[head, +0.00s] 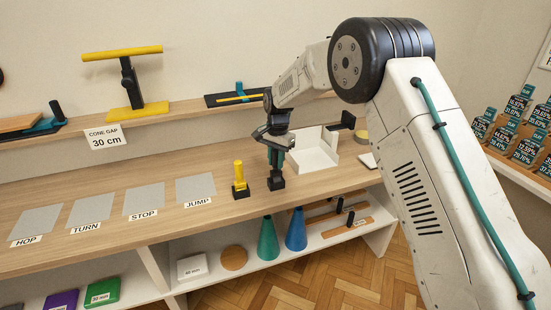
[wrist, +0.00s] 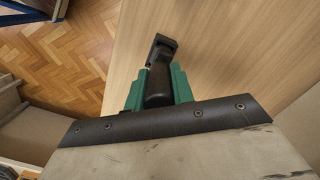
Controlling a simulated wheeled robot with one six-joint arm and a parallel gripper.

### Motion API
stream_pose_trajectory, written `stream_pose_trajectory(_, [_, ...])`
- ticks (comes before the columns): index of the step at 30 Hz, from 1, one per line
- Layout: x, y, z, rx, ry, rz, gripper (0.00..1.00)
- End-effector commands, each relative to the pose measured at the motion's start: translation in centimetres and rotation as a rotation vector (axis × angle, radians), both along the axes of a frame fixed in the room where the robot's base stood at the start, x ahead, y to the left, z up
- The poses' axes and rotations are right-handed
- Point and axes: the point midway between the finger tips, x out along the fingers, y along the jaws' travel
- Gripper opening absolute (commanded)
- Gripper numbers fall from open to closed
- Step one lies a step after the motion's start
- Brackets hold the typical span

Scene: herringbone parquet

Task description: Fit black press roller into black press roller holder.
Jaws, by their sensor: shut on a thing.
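My gripper (head: 276,158) has green fingers, which also show in the wrist view (wrist: 159,88), and points down at the wooden counter. It is shut on the black press roller (wrist: 158,92), a dark cylinder between the fingers. A small black block (head: 277,184), which looks like the black press roller holder, stands on the counter directly under the fingertips. In the wrist view the holder (wrist: 163,43) shows just beyond the roller's end. The fingers hide most of the roller in the head view. I cannot tell whether the roller is inside the holder or just above it.
A yellow roller in a black base (head: 240,177) stands close left of the holder. An open white box (head: 316,150) is behind to the right. Grey mats (head: 144,199) lie to the left. The counter's front edge is near the holder; cones (head: 296,230) stand below.

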Motion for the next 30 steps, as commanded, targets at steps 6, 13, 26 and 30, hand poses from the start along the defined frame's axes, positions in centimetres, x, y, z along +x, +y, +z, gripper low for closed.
stream_pose_trajectory(6, [0.0, 0.0, -0.6, 0.000, 0.001, 0.000, 0.00])
stream_pose_trajectory(13, [0.0, 0.0, -1.2, -0.001, 0.001, 0.000, 0.00])
stream_pose_trajectory(26, [0.0, 0.0, -1.1, 0.000, 0.000, 0.000, 0.49])
stream_pose_trajectory(30, [0.1, 0.0, 0.2, 0.000, -0.003, 0.000, 0.49])
